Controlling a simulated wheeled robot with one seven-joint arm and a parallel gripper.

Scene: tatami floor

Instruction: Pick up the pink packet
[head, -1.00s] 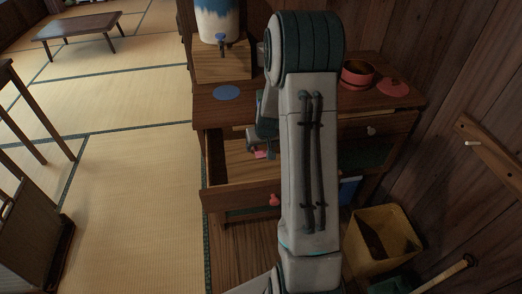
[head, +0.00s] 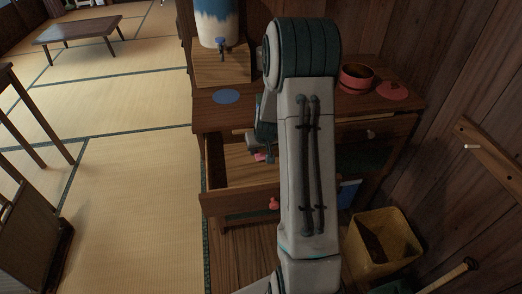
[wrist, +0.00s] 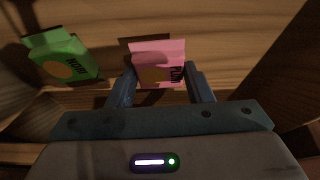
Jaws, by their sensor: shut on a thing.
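The pink packet (wrist: 158,62) is between the two fingers of my gripper (wrist: 162,86) in the wrist view. My gripper is shut on it. The packet has dark lettering and an orange-brown round mark. In the head view a small part of the pink packet (head: 260,157) shows at the open drawer (head: 240,199), left of my arm. My arm hides most of my gripper there. I cannot tell for sure whether the packet still touches the drawer floor.
A green packet (wrist: 62,56) lies in the drawer to the left of the pink one. The cabinet top bears a blue disc (head: 226,97), a red pot (head: 356,78) and its lid (head: 392,91). A yellow bin (head: 382,240) stands at the right.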

